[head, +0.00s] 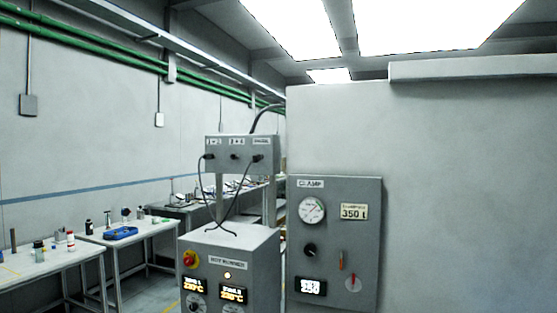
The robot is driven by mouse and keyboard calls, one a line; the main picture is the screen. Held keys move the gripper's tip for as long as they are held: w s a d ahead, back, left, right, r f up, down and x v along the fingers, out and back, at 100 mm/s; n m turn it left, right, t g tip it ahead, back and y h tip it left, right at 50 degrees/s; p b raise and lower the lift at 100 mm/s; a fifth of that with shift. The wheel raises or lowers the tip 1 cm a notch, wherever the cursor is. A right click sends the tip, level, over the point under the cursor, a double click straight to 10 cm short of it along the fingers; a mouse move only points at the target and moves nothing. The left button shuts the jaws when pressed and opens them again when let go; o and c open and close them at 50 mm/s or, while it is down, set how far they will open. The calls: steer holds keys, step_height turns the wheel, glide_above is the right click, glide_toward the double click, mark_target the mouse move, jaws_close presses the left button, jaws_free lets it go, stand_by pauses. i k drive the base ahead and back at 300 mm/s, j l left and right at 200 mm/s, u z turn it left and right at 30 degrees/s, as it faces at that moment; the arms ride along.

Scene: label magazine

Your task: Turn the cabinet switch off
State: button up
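A grey cabinet (253,254) stands at the lower middle of the head view, its lower part cut off by the frame. My gripper is not in view.
A socket box (240,154) with dangling cables stands above the cabinet. Cluttered workbenches (140,232) line the left wall.

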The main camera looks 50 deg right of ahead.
mark_target(188, 261)
steer(key=z, duration=1.3)
